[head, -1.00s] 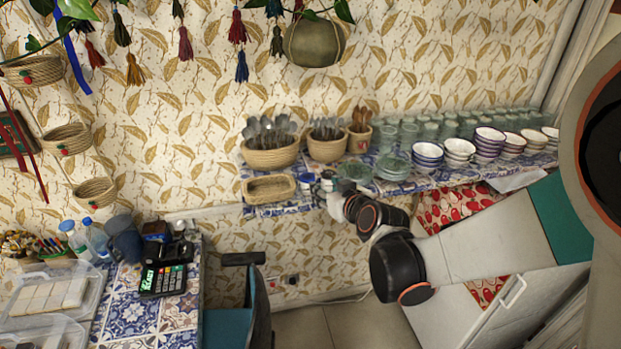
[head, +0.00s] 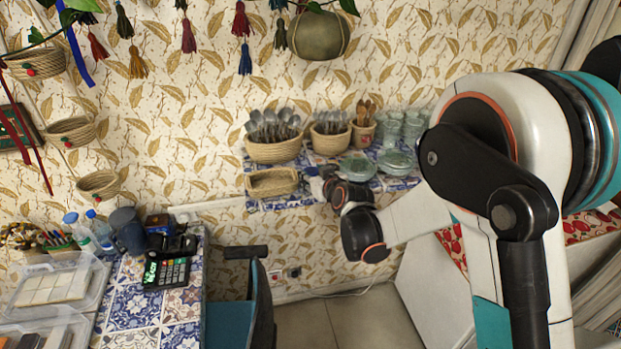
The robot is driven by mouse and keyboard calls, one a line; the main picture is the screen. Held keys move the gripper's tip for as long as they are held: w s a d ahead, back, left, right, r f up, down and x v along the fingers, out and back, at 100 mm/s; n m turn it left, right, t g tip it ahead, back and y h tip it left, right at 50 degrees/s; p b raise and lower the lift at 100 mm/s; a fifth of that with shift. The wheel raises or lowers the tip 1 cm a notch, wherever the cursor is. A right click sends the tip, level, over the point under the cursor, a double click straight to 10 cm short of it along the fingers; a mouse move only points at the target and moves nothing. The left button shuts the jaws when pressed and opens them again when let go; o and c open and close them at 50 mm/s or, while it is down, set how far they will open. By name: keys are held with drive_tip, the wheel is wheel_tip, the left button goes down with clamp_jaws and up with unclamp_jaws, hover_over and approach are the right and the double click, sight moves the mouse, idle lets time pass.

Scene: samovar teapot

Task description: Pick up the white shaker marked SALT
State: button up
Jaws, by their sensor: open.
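My gripper (head: 325,178) is at the end of my arm, over the front edge of the tiled shelf (head: 262,205), just right of a shallow wicker basket. It is small and partly hidden behind my own wrist. Small white and blue items (head: 311,172) show right by its fingers. No SALT marking can be read at this size, so I cannot tell which of them is the white shaker. I see nothing lifted by my gripper.
The shallow basket (head: 272,183) is left of my gripper. Cutlery baskets (head: 273,150) and stacked glass dishes (head: 358,167) stand close behind and right.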

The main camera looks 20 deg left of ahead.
drive_tip(key=shift+w+a+f, duration=0.15)
drive_tip(key=shift+w+a, duration=0.05)
drive_tip(key=shift+w, duration=0.05)
drive_tip(key=c, duration=0.7)
